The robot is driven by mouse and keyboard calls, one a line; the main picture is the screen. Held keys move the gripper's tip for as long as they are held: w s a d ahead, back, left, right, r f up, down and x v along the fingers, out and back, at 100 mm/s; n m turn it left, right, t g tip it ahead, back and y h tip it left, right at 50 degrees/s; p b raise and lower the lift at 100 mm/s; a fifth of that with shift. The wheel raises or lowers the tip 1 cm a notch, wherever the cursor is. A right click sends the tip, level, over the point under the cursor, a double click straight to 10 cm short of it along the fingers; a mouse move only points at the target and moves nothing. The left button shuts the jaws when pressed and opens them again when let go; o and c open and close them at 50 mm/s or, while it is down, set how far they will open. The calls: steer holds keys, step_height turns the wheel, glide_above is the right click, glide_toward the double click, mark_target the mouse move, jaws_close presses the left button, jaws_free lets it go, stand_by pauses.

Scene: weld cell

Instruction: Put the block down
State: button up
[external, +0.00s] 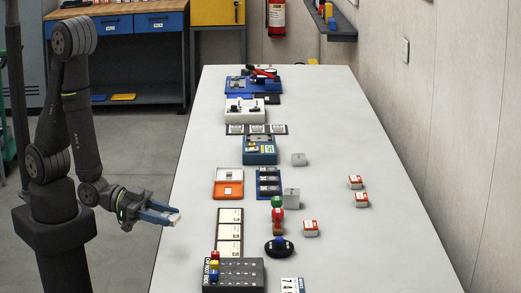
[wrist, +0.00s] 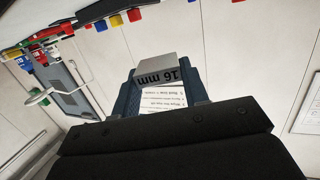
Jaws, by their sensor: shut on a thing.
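My gripper (external: 158,214) is at the left of the table in the external view, over or just beside its left edge. Its blue fingers are shut on a small light block (external: 174,219). In the wrist view the block (wrist: 170,72) shows a grey face marked "16 mm" and a white printed label, with a blue finger of my gripper (wrist: 166,95) on each side. The white table (external: 345,240) stands to the right of my arm. I cannot tell the gap between block and table.
A black box with coloured pegs (external: 250,276), white cards (external: 230,232), an orange-and-white tray (external: 228,190) and a black round base (external: 279,251) lie on the table's left half. Red-and-white boxes (external: 311,229) stand further right. The table's right side is mostly clear.

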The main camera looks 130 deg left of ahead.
mark_target(185, 212)
steer(key=w+d+f+m+h, duration=0.1)
steer(key=w+d+h, duration=0.1)
steer(key=w+d, duration=0.1)
steer(key=w+d+f+m+t+h, duration=0.1)
steer(key=w+d+f+m+h, duration=0.1)
steer(key=w+d, duration=0.2)
steer(key=w+d+f+m+h, duration=0.1)
steer(key=w+d+m+h, duration=0.1)
steer(key=w+d+h, duration=0.1)
steer(key=shift+w+d+f, duration=0.25)
steer(key=shift+d+f, duration=0.1)
steer(key=shift+d, duration=0.35)
steer(key=shift+a, duration=0.1)
